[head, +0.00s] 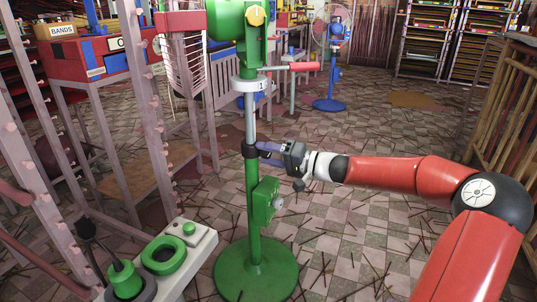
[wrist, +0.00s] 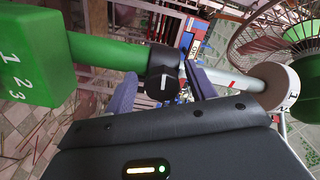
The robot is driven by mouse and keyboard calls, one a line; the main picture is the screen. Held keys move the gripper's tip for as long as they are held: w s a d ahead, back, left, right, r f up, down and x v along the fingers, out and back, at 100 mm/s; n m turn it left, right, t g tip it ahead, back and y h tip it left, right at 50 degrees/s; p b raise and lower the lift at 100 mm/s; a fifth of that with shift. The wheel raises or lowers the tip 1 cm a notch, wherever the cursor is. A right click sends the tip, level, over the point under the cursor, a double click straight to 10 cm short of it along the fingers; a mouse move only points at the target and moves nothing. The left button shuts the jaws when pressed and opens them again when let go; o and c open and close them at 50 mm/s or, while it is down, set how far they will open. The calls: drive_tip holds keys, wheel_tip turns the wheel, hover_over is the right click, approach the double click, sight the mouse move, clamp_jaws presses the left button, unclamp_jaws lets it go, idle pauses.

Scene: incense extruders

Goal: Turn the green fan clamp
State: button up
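The green fan stands upright on a round green base (head: 257,270), its green head (head: 228,20) at the top of the head view. The clamp is a black collar (head: 250,151) on its pole, where the green lower tube meets the thin pale upper tube. In the wrist view the black clamp (wrist: 161,84) carries a white line mark. My gripper (head: 263,150) reaches it from the right. Its two bluish fingers lie on either side of the clamp in the wrist view, with small gaps visible, so it looks open. Contact cannot be told.
A green box (head: 264,199) with a knob is on the lower pole. A white ring marked 1 (head: 250,85) sits above the clamp. A panel with green parts (head: 163,256) is at lower left. Racks stand left; a blue fan (head: 330,75) stands behind. Sticks litter the tiled floor.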

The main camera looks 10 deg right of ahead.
drive_tip(key=p+v, duration=0.1)
drive_tip(key=v, duration=0.6)
drive_tip(key=shift+s+d, duration=0.25)
drive_tip(key=shift+d, duration=0.05)
idle(0.3)
